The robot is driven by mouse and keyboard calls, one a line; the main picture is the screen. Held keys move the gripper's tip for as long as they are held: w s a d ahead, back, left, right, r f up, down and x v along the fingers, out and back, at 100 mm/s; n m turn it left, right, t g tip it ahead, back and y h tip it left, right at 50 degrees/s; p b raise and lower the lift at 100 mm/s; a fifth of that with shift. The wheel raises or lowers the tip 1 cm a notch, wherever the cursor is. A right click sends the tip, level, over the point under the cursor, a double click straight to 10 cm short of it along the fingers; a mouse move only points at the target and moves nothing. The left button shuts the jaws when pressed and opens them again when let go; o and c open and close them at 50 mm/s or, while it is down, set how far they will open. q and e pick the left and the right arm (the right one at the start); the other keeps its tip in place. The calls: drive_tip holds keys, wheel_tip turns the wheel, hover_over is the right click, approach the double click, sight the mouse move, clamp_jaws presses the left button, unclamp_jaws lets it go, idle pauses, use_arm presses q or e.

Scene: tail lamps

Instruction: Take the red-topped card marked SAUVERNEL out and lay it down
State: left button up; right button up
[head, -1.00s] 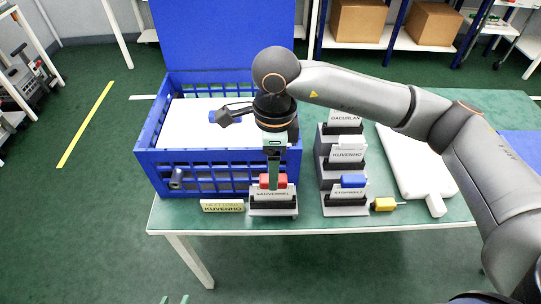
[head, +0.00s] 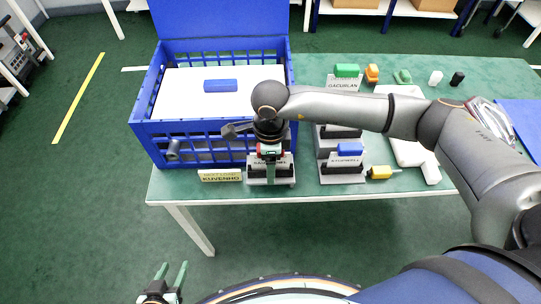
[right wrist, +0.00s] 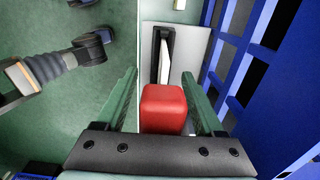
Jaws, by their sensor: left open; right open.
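The SAUVERNEL card (head: 283,163) stands upright in a grey holder (head: 257,181) with a black slot at the table's front edge; my right arm hides much of it. Its red top (right wrist: 163,109) lies between the fingers of my right gripper (right wrist: 160,76), which is open around it. Whether a finger touches the red top I cannot tell. The card's white edge (right wrist: 167,60) shows in the slot in the right wrist view. My left gripper (head: 172,266) is open and empty, low in the head view, in front of the table.
A blue crate (head: 200,128) with a white board and blue-topped piece stands just left. A KUVENHO sign (head: 220,176) lies beside the holder. Stepped card holders (head: 343,173), a yellow-handled tool (head: 379,172) and a white board (head: 425,165) are to the right. Several small coloured items line the back.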

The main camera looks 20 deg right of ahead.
clamp_jaws()
idle(1.1)
